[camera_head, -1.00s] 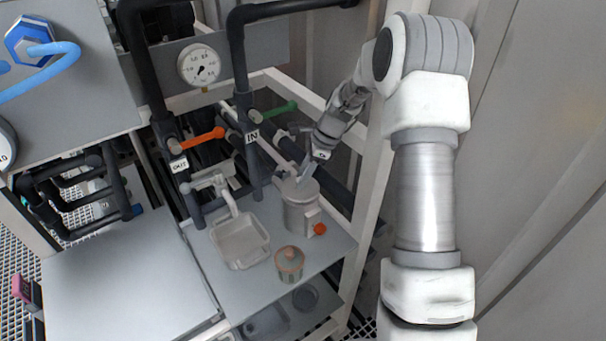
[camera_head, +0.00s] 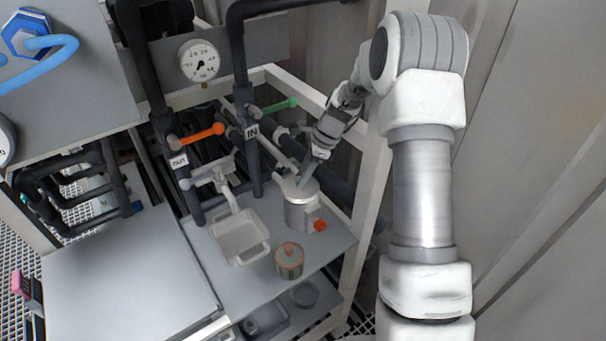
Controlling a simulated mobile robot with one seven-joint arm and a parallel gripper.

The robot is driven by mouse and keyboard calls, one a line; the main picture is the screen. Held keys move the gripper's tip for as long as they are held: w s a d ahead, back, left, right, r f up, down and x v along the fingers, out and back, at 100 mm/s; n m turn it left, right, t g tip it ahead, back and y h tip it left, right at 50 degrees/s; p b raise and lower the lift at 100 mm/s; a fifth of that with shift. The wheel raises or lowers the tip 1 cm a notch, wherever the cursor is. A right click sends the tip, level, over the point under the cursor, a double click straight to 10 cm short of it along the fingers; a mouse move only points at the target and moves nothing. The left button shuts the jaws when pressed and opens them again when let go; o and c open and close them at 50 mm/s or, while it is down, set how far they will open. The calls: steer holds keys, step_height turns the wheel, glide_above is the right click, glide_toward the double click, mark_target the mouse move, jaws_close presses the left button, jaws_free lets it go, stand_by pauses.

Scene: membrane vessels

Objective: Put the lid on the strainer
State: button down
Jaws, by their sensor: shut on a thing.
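The strainer (camera_head: 301,212) is a grey metal cylinder standing upright on the shelf, with an orange-red knob low on its right side. The lid (camera_head: 293,187) is a flat grey disc at the top of the strainer. My gripper (camera_head: 304,181) reaches down from the upper right and is shut on the lid. I cannot tell whether the lid rests fully on the rim or sits slightly above it. The fingertips are small and partly blend with the lid.
A white rectangular basin (camera_head: 240,238) stands left of the strainer, and a small jar with a reddish top (camera_head: 289,261) stands in front. Black pipes with an orange handle (camera_head: 203,133) and a green handle (camera_head: 281,104) rise behind. A white frame post (camera_head: 366,190) is close on the right.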

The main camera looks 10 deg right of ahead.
steer(key=c, duration=0.5)
jaws_free()
